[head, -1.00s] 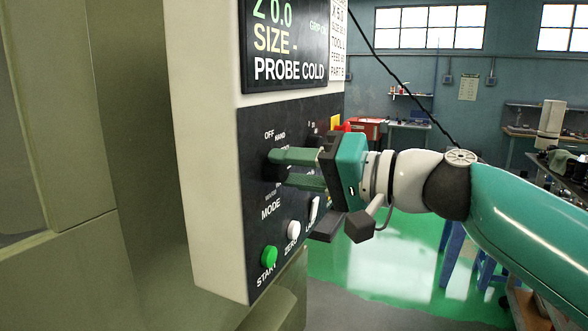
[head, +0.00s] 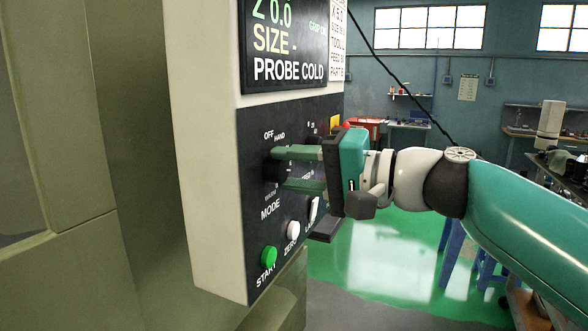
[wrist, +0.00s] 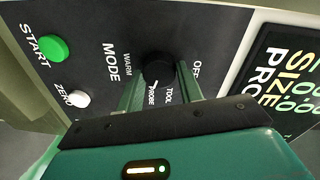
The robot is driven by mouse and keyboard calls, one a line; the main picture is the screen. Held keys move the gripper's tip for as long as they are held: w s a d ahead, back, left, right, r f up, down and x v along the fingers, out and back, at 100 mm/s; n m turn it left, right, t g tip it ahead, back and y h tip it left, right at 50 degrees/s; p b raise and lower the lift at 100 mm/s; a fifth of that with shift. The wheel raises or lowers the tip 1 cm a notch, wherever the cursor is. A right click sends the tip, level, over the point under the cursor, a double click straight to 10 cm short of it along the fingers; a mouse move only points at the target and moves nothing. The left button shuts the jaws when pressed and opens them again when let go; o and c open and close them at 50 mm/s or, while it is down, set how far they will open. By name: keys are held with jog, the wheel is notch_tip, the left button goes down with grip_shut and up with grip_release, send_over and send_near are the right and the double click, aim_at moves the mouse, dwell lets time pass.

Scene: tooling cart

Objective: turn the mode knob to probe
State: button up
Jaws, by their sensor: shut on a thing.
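The black mode knob (head: 270,172) is on the dark front of the control panel, above the MODE label; it also shows in the wrist view (wrist: 158,64). My gripper (head: 281,169) faces the panel, shut on the knob, with one green finger above it and one below. In the wrist view my gripper (wrist: 160,72) has a finger on either side of the knob. OFF, TOOL, PROBE and WARM are readable around it there. A small white mark shows between the knob and the PROBE label; I cannot tell if it is the pointer.
A green START button (head: 269,256) and a white ZERO button (head: 293,230) sit below the knob. A screen (head: 285,45) above reads PROBE COLD. A black cable (head: 400,80) hangs behind my arm.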

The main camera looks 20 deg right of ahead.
jog(key=o, duration=1)
jog(key=v, duration=1.3)
jog(key=shift+s+d, duration=0.25)
jog(key=shift+d, duration=0.05)
jog(key=shift+a, duration=0.1)
